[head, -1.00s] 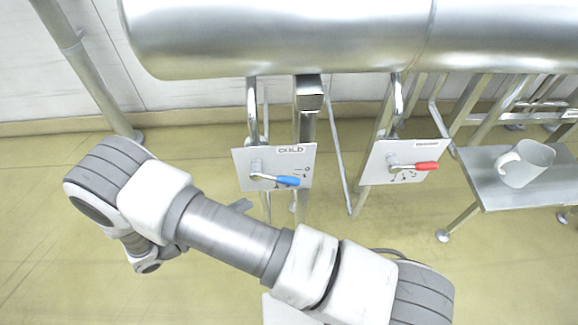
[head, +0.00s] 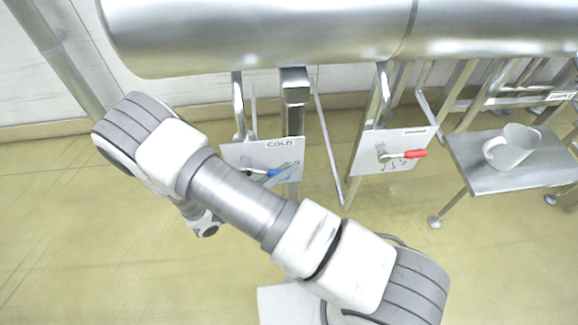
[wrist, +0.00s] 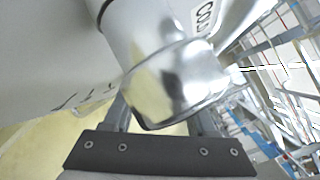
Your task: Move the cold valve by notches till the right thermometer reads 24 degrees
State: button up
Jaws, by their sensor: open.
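The cold valve's panel (head: 235,155), marked COLD, hangs below the big steel tank. In the wrist view the COLD panel (wrist: 207,18) is seen edge-on, and a shiny metal part (wrist: 170,85), apparently of the valve, fills the middle. My open gripper (wrist: 165,122) has its fingers on either side of this part, partly hidden by it; I cannot tell whether they touch. No thermometer can be made out in either view.
A second valve panel (head: 366,160) with a red lever (head: 413,154) stands to the right. The floor in front is clear.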

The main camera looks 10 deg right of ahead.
jog(key=shift+x, duration=0.75)
grip_shut()
dwell(0.9)
